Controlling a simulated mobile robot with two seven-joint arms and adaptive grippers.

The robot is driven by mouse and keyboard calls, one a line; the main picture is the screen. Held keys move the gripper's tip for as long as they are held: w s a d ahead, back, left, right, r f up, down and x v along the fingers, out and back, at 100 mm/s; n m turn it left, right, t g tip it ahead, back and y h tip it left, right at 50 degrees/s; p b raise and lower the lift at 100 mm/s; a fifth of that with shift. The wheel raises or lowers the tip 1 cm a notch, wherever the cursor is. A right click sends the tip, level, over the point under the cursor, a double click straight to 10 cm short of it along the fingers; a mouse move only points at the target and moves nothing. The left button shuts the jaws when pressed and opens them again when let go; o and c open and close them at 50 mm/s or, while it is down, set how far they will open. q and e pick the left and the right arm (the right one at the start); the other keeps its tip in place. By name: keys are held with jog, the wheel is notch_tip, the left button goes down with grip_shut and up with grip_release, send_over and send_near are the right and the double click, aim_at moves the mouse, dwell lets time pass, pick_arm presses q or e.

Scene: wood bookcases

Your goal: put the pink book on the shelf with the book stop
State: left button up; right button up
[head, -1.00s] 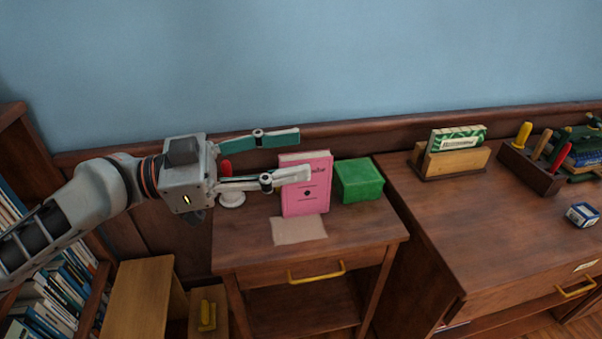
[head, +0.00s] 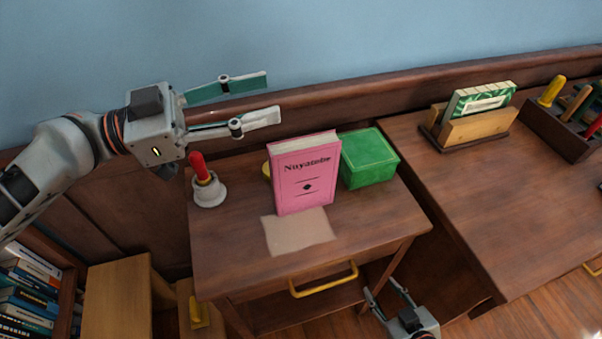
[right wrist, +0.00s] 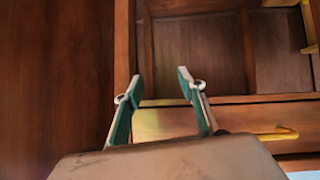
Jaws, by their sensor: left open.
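The pink book (head: 305,186) stands upright on a small wooden side table (head: 235,262), its cover facing me. My left gripper (head: 274,98) is open and empty, above and to the left of the book, apart from it. My right gripper (head: 381,285) is open and empty, low at the front right of the side table. It also shows in the right wrist view (right wrist: 159,75), before wooden furniture. A bookcase shelf of books (head: 30,300) is at the lower left. I cannot make out a book stop there.
A white bell (head: 208,192) with a red handle stands left of the book, a green box (head: 369,158) right of it. A tan sheet (head: 298,232) lies in front. The desk (head: 470,190) at right holds a wooden holder (head: 470,131) and a tool rack (head: 555,135).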

pick_arm(q)
jog(key=n+b, duration=0.2)
jog(key=b, duration=0.4)
send_near(301, 143)
jog(key=d, duration=0.2)
jog(key=shift+w+d+f, duration=0.3)
jog(key=shift+w+d, duration=0.05)
jog(key=shift+f, duration=0.25)
jog(key=shift+w+d+r+p, duration=0.25)
jog(key=shift+d+r+p, duration=0.15)
jog(key=shift+d, duration=0.1)
jog(key=shift+w+d, duration=0.1)
jog(key=shift+d, duration=0.4)
jog(key=shift+w+d+p, duration=0.25)
jog(key=shift+d+p, duration=0.35)
jog(key=shift+d, duration=0.1)
jog(key=p+x, duration=0.1)
jog(key=x, duration=0.2)
jog(key=shift+w+d+p, duration=0.15)
jog(key=shift+d+p, duration=0.05)
jog(key=shift+p, duration=0.1)
jog(key=shift+w+d+f, duration=0.15)
jog(key=shift+d+f, duration=0.1)
jog(key=shift+d, duration=0.1)
pick_arm(e)
jog(key=f, duration=0.2)
jog(key=d+f, duration=0.1)
jog(key=shift+s+f, duration=0.35)
